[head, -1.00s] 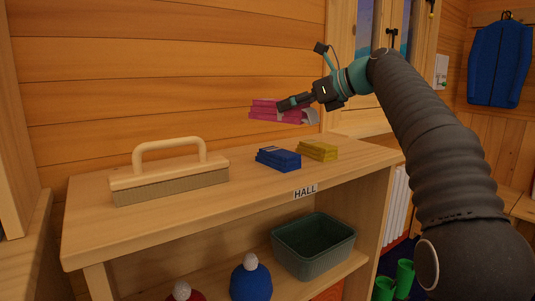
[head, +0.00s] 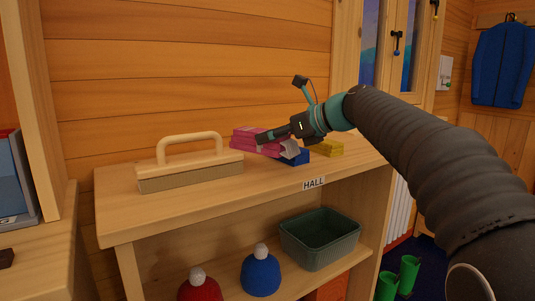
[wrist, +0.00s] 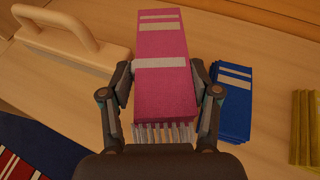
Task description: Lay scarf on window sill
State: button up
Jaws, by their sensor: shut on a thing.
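My gripper (head: 263,138) is shut on a pink folded scarf (head: 245,135) with pale stripes and a fringe. In the wrist view the pink scarf (wrist: 163,75) lies between the two fingers (wrist: 162,95), its fringe towards my palm. It is over or on the top of the hall shelf, between the brush and the blue scarf; I cannot tell whether it touches the wood. The window (head: 372,45) is at the back right. My arm hides most of its sill.
A blue folded scarf (wrist: 233,100) and a yellow one (head: 328,147) lie right of the pink scarf. A wooden-handled brush (head: 190,170) stands left on the shelf top (head: 125,200). Below are a green bin (head: 320,240) and two bobble hats (head: 261,275).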

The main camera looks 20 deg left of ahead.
aim_at(274, 150)
jog(key=shift+f+b, duration=1.6)
jog(key=shift+f, duration=0.4)
jog(key=shift+f, duration=0.15)
jog(key=o, duration=1)
jog(key=shift+d+r, duration=0.2)
jog(key=shift+r, duration=0.1)
jog(key=v, duration=1.1)
jog(key=shift+s+d+r+p, duration=0.1)
jog(key=shift+d+p, duration=0.2)
jog(key=s+d+f+n+h, duration=0.4)
jog(key=s+d+f+n, duration=0.3)
jog(key=s+f, duration=0.3)
jog(key=s+d+f+n+t+h, duration=0.1)
jog(key=s+d+f+n+h, duration=0.3)
jog(key=s+d+f+n, duration=0.3)
jog(key=s+d+f+n+h, duration=0.4)
jog(key=s+d+f+n, duration=0.3)
jog(key=s+f, duration=0.5)
jog(key=shift+s+d+f+n+h, duration=0.15)
jog(key=shift+s+d+f+h, duration=0.05)
jog(key=shift+d+f, duration=0.5)
jog(key=shift+s+d+f+n+h, duration=0.2)
jog(key=shift+d+f, duration=0.35)
jog(key=shift+f, duration=0.25)
